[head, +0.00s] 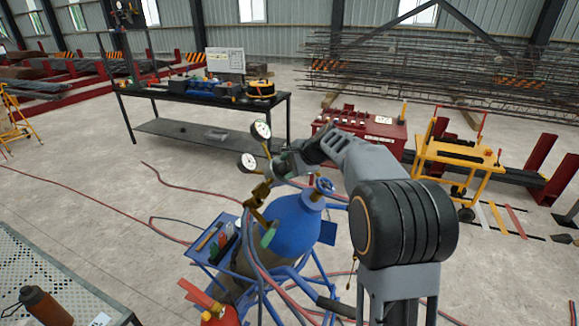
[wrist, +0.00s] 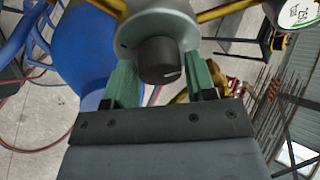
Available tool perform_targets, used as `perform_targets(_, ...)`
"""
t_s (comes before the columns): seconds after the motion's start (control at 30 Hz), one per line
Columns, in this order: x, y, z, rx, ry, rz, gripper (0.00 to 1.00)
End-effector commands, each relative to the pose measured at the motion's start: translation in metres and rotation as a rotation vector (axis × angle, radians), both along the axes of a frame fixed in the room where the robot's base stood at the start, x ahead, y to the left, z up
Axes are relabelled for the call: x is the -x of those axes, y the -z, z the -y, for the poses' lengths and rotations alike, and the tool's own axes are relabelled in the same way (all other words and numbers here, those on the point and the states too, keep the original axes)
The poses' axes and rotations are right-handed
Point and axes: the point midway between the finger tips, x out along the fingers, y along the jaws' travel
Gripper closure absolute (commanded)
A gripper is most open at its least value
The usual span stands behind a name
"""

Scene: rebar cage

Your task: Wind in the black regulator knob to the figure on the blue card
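The black regulator knob (wrist: 160,60) faces the camera in the wrist view, in front of the round grey regulator body (wrist: 150,22). A short pale mark shows low on its face. My gripper (wrist: 160,72) has one green finger on each side of the knob, very close to it; I cannot tell whether they touch it. In the head view my gripper (head: 300,156) is at the regulator (head: 278,168) on top of the blue cylinder (head: 293,222), and hides the knob. Two white gauges, the upper (head: 261,130) and the lower (head: 248,162), stand beside it. I cannot make out the blue card.
The cylinder stands in a blue trolley with a side tray (head: 205,250) of small items. Hoses trail over the floor. A black workbench (head: 180,100) stands behind, a red box (head: 375,130) and yellow cart (head: 455,160) to the right. A perforated table (head: 40,275) is at front left.

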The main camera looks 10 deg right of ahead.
Motion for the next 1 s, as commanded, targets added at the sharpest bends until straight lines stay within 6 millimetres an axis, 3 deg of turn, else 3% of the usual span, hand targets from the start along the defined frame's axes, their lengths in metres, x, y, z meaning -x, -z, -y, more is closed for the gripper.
perform_targets(0.3, 0.0001, -0.0002, 0.0000, 0.000, 0.000, 0.000, 0.80)
perform_targets(0.87, 0.0000, -0.0006, 0.0000, -0.048, 0.067, -0.064, 0.81)
perform_targets(0.9, 0.0000, -0.0006, 0.0000, -0.048, 0.067, -0.064, 0.53)
perform_targets(1.0, 0.0001, -0.0005, 0.0000, -0.047, 0.067, -0.063, 0.44)
